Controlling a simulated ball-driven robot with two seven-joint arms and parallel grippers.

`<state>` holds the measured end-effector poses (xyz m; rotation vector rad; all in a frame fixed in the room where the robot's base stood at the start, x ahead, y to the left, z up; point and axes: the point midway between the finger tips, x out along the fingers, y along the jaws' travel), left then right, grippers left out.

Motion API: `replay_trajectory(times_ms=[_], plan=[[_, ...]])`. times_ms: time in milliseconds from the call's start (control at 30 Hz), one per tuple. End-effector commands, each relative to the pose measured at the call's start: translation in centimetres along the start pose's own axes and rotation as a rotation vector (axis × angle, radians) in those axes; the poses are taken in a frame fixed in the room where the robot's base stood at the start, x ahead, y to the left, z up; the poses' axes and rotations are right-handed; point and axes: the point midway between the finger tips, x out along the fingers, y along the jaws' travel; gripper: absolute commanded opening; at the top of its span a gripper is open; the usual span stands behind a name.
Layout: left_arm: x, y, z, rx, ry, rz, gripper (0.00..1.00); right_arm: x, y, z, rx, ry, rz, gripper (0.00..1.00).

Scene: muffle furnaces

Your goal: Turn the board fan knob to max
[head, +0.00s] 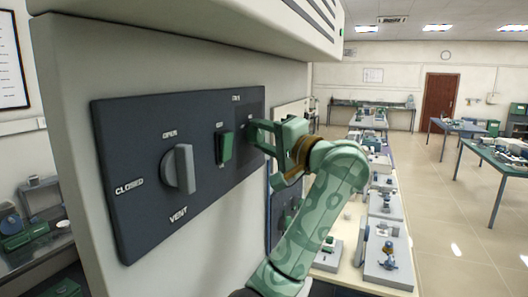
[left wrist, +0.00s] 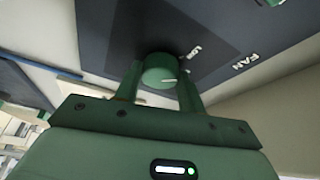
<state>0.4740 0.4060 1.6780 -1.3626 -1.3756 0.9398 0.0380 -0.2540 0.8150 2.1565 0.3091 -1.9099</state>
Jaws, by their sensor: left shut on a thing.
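The dark control board (head: 150,145) is on the side of a large pale cabinet in the head view. The fan knob (left wrist: 159,70) is a small green round knob with a white pointer mark, beside the FAN label in the left wrist view. My left gripper (head: 256,136) reaches the right end of the board. In the left wrist view its two fingers (left wrist: 160,85) stand on either side of the knob and are shut on it. In the head view the gripper hides the knob. My right gripper is not in view.
A large grey vent knob (head: 180,169) with OPEN, CLOSED and VENT labels sits on the board's left part. A green rocker switch (head: 224,147) is between it and my gripper. A long bench (head: 345,272) with equipment stands to the right. Open floor lies beyond it.

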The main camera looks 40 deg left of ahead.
Motion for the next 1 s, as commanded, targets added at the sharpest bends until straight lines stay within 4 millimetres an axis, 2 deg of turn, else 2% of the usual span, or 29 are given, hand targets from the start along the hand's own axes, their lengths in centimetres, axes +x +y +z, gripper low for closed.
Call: replay_trajectory(times_ms=[33, 100, 400, 667, 1000], plan=[[-0.2, 0.6, 0.1, 0.036, 0.002, 0.023, 0.16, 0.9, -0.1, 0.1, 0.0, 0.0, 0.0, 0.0], [-0.1, 0.5, 0.0, 0.099, 0.002, 0.05, 0.16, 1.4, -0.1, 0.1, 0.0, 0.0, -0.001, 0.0], [-0.1, 0.0, -0.1, 0.364, 0.004, 0.16, 0.16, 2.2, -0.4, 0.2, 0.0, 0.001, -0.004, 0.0], [-0.1, -0.3, -0.3, 0.594, 0.005, 0.254, 0.16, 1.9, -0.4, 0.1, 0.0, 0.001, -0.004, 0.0], [0.0, -0.6, -0.5, 0.894, 0.006, 0.377, 0.16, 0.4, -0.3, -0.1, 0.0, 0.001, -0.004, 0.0]])
